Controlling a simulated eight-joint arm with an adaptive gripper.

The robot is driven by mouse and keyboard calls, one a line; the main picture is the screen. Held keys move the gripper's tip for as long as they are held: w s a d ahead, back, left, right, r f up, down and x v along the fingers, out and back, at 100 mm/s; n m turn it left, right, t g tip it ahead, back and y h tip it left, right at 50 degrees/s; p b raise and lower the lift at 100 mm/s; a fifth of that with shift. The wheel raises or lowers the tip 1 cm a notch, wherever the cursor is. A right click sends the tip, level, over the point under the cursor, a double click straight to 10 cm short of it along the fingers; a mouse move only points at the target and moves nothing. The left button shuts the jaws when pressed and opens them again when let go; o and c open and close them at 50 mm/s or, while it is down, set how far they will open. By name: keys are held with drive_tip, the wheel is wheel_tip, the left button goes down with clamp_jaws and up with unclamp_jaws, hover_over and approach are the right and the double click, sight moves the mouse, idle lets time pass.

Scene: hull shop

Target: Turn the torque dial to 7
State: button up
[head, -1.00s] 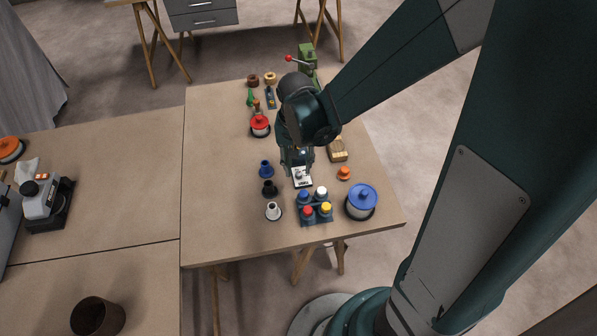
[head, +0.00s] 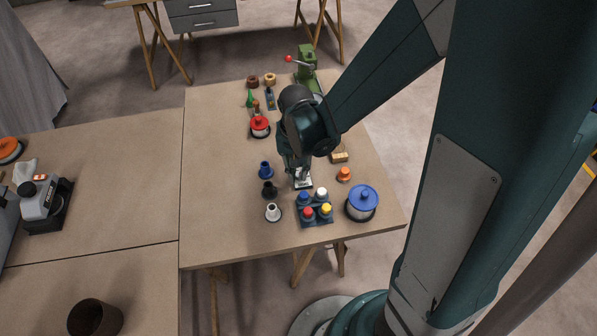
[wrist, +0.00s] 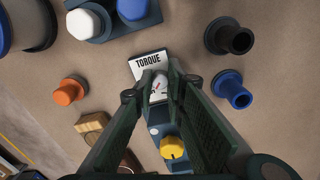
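The torque dial (wrist: 158,89) has a white face with dark marks and a red mark, seen between my fingers in the wrist view. Its white plate reads "TORQUE" (wrist: 148,61); the scale numbers are too small to read. In the head view the dial's plate (head: 303,184) lies on the table just below my gripper. My gripper (wrist: 160,76) points down over the dial with its two fingers apart, one on each side of the face. The fingers hide part of the dial, and I cannot tell whether they touch it.
A blue block with a yellow knob (wrist: 173,147) is close beside the dial. A tray of coloured caps (head: 315,221), a blue-lidded pot (head: 361,201), an orange knob (head: 344,174) and blue (head: 265,169) and black (head: 269,188) pieces stand around.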

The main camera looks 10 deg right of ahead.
sight(298, 175)
drive_tip(key=shift+n, duration=0.4)
drive_tip(key=shift+c, duration=0.2)
drive_tip(key=n+b, duration=0.1)
drive_tip(key=n, duration=0.2)
drive_tip(key=shift+n+b, duration=0.3)
drive_tip(key=shift+n, duration=2.1)
drive_tip(key=o, duration=0.9)
drive_tip(key=shift+r, duration=0.2)
wheel_tip(298, 175, up, 12)
drive_tip(key=shift+a+f, duration=0.15)
drive_tip(key=shift+f, duration=0.05)
